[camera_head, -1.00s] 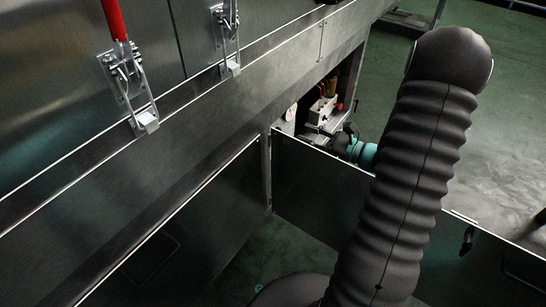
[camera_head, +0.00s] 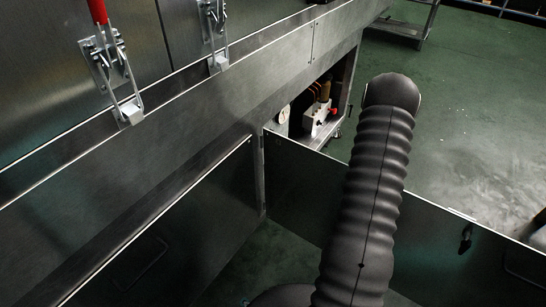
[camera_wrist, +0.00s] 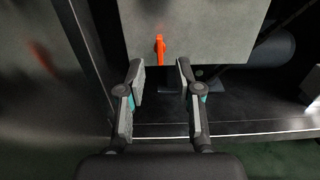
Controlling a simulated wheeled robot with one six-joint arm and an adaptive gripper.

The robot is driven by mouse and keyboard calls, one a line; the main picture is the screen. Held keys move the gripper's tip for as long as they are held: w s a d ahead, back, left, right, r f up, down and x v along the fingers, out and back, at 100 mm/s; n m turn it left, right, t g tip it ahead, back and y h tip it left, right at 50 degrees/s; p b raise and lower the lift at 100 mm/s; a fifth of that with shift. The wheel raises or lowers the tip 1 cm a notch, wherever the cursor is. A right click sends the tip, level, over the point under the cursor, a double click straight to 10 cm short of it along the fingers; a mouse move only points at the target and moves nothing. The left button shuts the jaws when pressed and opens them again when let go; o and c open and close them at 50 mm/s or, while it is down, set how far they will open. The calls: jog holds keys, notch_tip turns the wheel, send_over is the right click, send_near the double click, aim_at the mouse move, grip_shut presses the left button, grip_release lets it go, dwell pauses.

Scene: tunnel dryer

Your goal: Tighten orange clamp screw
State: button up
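The orange clamp screw (camera_wrist: 160,50) shows in the wrist view as a small upright orange handle at the lower edge of a grey metal plate (camera_wrist: 205,28). My gripper (camera_wrist: 160,80) is open, with its two fingers apart and nothing between them. The orange screw stands just beyond the fingertips, roughly centred between them, and does not touch them. In the head view my gripper is hidden, and I cannot make out the orange screw there for certain.
An open cabinet bay holds a round gauge (camera_head: 284,114) and a pale block with a red knob (camera_head: 334,111). An open door panel (camera_head: 300,180) stands in front of the bay. Latches (camera_head: 112,75) line the upper wall. Green floor (camera_head: 470,110) lies clear at right.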

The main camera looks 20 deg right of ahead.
jog(key=x, duration=0.7)
jog(key=shift+w, duration=0.2)
jog(key=shift+a, duration=0.1)
grip_shut()
